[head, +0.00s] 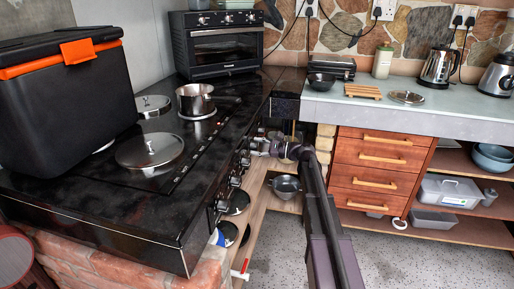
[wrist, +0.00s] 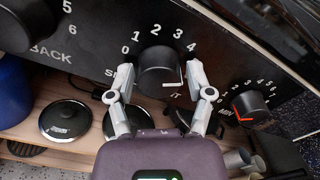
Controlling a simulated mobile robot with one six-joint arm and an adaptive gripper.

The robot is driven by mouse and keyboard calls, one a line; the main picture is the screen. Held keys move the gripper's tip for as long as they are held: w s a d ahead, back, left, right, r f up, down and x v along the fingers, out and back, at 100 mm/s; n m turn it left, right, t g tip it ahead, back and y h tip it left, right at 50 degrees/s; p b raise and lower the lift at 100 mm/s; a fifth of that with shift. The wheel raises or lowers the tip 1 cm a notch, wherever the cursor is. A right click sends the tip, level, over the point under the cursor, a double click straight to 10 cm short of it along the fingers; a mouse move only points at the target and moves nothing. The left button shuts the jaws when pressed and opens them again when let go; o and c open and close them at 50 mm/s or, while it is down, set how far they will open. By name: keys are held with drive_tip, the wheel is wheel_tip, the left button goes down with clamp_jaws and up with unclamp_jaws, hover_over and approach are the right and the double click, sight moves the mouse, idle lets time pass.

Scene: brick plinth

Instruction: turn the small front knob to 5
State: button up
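A black round knob (wrist: 160,68) sits on the black control panel in the wrist view, with white numbers 0 to 4 showing around its top. A pale mark shows at its lower right edge. The lettering under it is mostly hidden, so I cannot read its name. My gripper (wrist: 161,78) has one grey finger on each side of this knob, apart from each other, with small gaps seeming to show beside the knob. In the head view my gripper (head: 262,146) is at the stove's front panel, where the knob is hidden or too small to tell.
Another knob (wrist: 20,22) marked BACK is at the upper left, and a knob with a red pointer (wrist: 250,106) is at the right. Black lids (wrist: 68,121) lie on the wooden shelf below.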

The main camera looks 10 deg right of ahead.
drive_tip(key=shift+o, duration=0.4)
drive_tip(key=v, duration=1.2)
idle(0.6)
